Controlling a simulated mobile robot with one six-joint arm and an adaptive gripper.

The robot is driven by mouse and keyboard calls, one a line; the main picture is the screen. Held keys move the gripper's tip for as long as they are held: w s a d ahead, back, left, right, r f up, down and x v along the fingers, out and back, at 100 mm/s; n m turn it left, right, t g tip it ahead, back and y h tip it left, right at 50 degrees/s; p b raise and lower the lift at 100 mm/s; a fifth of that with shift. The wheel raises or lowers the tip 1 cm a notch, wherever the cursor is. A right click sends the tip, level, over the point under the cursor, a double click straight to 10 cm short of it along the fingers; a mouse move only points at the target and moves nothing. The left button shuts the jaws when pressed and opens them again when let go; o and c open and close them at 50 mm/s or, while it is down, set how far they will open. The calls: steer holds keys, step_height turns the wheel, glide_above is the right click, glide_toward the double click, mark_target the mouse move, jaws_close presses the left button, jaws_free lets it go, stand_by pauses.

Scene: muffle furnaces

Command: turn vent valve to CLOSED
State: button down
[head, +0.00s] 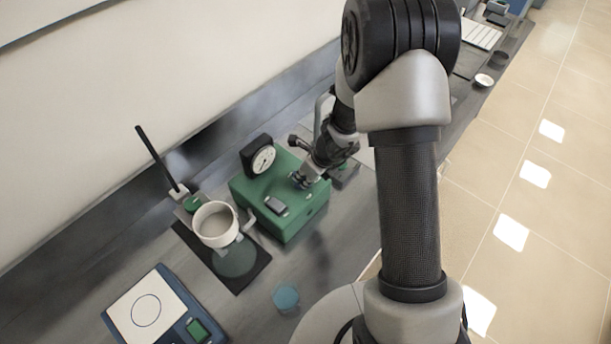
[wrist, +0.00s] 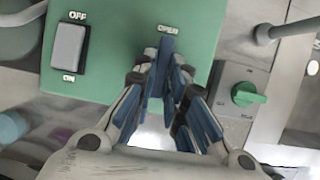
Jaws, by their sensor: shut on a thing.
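The green box (head: 285,222) stands on the bench with a round dial gauge (head: 262,160) at its back left. In the wrist view its green face (wrist: 115,55) carries the printed word OPEN. My gripper (head: 299,181) reaches down onto the right part of the box top. In the wrist view my gripper (wrist: 166,82) is just below the OPEN label, its blue-padded fingers closed in on the vent valve. The fingers cover most of the valve, so its exact angle cannot be told. No CLOSED label is visible.
A rocker switch (wrist: 69,48) marked OFF and ON sits left of my gripper. A grey panel with a green knob (wrist: 247,95) is to the right. A white pot (head: 216,226) on a stand is close left of the box; a scale (head: 148,308) is nearer.

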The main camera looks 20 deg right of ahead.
steer(key=shift+n+p, duration=0.35)
steer(key=shift+n, duration=0.05)
steer(key=n+p, duration=0.1)
steer(key=n+g+y+p, duration=0.1)
steer(key=shift+w+d+r+n+p, duration=0.1)
steer(key=shift+w+d+n+p, duration=0.1)
steer(key=shift+n+p, duration=0.2)
steer(key=n+p, duration=0.1)
steer(key=n, duration=0.1)
steer(key=n+g+p, duration=0.1)
steer(key=n, duration=0.1)
steer(key=shift+w+d+n+g+y, duration=0.1)
steer(key=shift+w+n+g+y, duration=0.1)
steer(key=shift+n+g+y, duration=0.15)
steer(key=n, duration=0.1)
steer(key=n+g, duration=0.1)
steer(key=n, duration=0.1)
steer(key=n+g+b, duration=0.1)
steer(key=n, duration=0.1)
steer(key=shift+w+f, duration=0.25)
steer(key=shift+w, duration=0.1)
steer(key=n+g+b, duration=0.1)
steer(key=n, duration=0.1)
steer(key=n+b, duration=0.1)
steer(key=n, duration=0.1)
steer(key=shift+w+g, duration=0.2)
steer(key=shift+g, duration=0.15)
steer(key=shift+n, duration=0.45)
